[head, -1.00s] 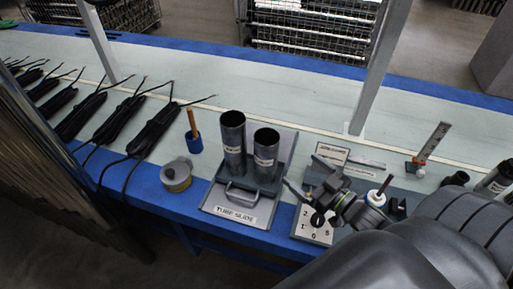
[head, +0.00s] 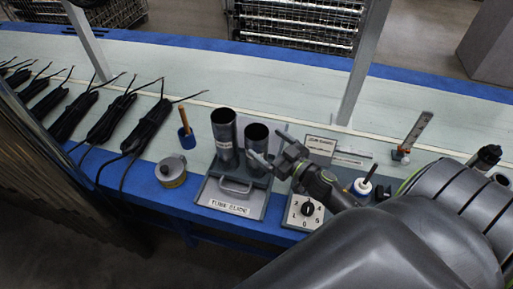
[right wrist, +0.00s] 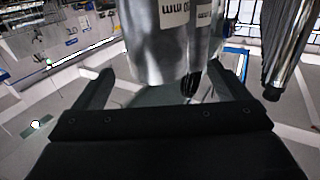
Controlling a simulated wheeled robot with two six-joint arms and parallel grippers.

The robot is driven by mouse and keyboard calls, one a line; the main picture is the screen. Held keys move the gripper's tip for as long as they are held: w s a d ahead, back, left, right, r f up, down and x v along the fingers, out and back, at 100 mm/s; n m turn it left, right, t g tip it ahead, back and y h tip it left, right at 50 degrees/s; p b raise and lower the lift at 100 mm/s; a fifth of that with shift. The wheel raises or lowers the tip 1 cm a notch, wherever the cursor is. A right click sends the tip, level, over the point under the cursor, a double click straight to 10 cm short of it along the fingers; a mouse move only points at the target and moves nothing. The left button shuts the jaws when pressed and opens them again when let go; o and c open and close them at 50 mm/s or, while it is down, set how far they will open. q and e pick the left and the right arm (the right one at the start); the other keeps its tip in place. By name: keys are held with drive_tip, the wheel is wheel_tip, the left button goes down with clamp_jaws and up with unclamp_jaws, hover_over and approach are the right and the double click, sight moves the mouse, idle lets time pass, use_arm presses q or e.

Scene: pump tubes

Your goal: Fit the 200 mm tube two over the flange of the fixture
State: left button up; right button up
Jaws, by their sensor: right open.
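Two dark grey tubes stand upright side by side on the tube slide (head: 232,205), a left tube (head: 224,140) and a shorter-looking right tube (head: 257,137). Which is tube two I cannot tell. My right gripper (head: 272,148) is open beside the right tube, its fingers pointing at it. In the right wrist view, a shiny labelled tube (right wrist: 155,50) stands ahead of and between the open fingers (right wrist: 160,85); its label is upside down and partly cut off. Contact cannot be told. No flange is clearly recognisable. My left gripper is not in view.
A numbered dial box (head: 304,212) and a white round piece with an upright rod (head: 362,186) are right of the slide. Black cable bundles (head: 110,118) lie farther left.

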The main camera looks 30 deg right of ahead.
sight(248, 128)
drive_tip(key=w, duration=0.5)
drive_tip(key=w+a, duration=0.1)
drive_tip(key=w, duration=0.1)
drive_tip(key=shift+w+a+p, duration=0.1)
drive_tip(key=shift+w+p, duration=0.05)
drive_tip(key=shift+p, duration=0.2)
drive_tip(key=c, duration=1.8)
